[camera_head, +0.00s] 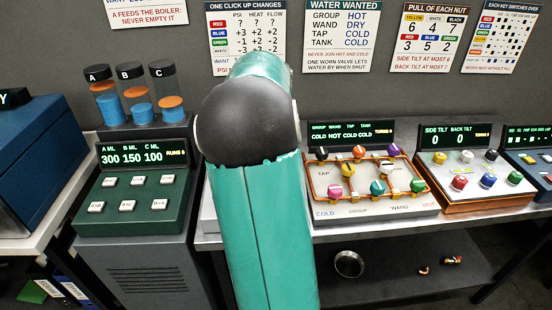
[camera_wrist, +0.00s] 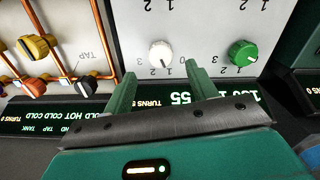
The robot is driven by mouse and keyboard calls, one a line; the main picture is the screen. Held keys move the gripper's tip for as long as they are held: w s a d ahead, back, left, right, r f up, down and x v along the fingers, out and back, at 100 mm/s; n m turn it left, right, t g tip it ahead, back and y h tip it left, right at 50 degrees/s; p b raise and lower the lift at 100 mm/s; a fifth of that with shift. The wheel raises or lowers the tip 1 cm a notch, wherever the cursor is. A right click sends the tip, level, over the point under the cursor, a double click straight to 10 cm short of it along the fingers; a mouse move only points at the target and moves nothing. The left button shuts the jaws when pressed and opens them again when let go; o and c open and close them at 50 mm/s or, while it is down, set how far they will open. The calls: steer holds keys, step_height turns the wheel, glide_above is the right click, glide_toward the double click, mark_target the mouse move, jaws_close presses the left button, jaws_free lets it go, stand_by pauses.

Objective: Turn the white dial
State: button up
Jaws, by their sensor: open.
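The white dial (camera_wrist: 160,53) is a small round knob on a pale panel (camera_wrist: 205,20) with printed numbers around it. It shows in the wrist view, upside down, just beyond my fingertips. My gripper (camera_wrist: 160,72) is open, one green finger to each side of the dial's line. I cannot tell whether the fingers reach down around it; no contact shows. A green dial (camera_wrist: 243,52) sits to its right, outside the right finger. In the head view my arm hides the white dial and most of its panel.
A pipe panel with coloured valves (camera_head: 368,180) stands right of my arm; its copper pipes (camera_wrist: 97,45) come close on the left in the wrist view. A green button console (camera_head: 133,190) is on the left. Another knob box (camera_head: 470,200) is farther right.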

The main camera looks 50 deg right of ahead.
step_height(320, 180, up, 8)
steer(key=shift+f, duration=0.15)
stand_by(0.6)
steer(key=w+a+r+n+t, duration=0.1)
steer(key=a+n+t, duration=0.1)
steer(key=a, duration=1)
steer(key=a+r+n+t, duration=0.1)
steer(key=a+n, duration=0.1)
steer(key=a, duration=1)
steer(key=s+a+f+n+t, duration=0.1)
steer(key=s+a, duration=0.3)
steer(key=a, duration=0.4)
steer(key=s+a+f+n+t, duration=0.1)
steer(key=s+a+f, duration=0.3)
steer(key=a, duration=0.5)
steer(key=shift+s+a+n+t, duration=0.15)
steer(key=shift+s+n+t, duration=0.15)
steer(key=shift+n, duration=0.4)
